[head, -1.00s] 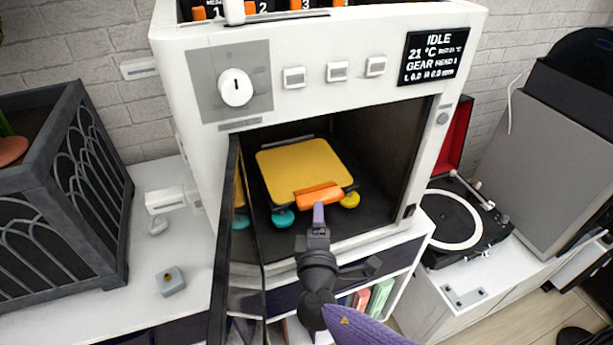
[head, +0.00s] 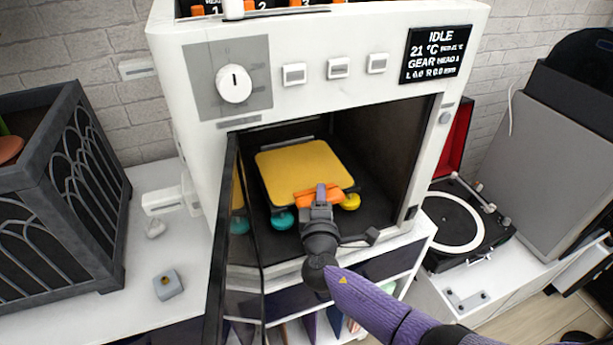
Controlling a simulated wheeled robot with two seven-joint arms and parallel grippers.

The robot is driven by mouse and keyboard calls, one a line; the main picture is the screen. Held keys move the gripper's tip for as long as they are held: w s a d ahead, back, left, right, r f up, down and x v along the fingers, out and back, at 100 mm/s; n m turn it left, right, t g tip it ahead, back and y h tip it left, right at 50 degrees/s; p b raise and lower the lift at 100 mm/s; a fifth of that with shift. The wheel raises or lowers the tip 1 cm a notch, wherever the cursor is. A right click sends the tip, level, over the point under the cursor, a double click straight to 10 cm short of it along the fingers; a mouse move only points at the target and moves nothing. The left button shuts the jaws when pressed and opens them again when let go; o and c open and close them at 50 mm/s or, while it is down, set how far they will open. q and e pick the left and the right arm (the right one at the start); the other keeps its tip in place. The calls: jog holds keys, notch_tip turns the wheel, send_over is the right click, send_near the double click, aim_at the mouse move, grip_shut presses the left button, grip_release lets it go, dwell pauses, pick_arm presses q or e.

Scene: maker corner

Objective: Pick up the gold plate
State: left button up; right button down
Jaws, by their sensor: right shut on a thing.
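The gold plate (head: 300,170) lies flat inside the open chamber of the white printer, on a dark bed with teal and yellow knobs below its front edge. An orange tab (head: 305,196) sticks out at the plate's front. My right gripper (head: 320,190) reaches in from the front and is shut on this orange tab. Its fingers cover part of the tab. My left gripper is not in view.
The white printer (head: 310,30) surrounds the plate on its sides and top. Its dark door (head: 225,260) stands open at the left of the opening. A turntable (head: 455,222) stands at the right, a dark planter (head: 70,190) at the left.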

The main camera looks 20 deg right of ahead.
notch_tip(320, 180, up, 9)
jog(key=p, duration=0.5)
jog(key=shift+r, duration=0.6)
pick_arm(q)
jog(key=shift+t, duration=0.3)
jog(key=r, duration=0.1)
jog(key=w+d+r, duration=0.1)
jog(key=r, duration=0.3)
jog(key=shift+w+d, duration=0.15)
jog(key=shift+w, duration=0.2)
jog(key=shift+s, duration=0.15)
pick_arm(e)
jog(key=shift+f, duration=0.1)
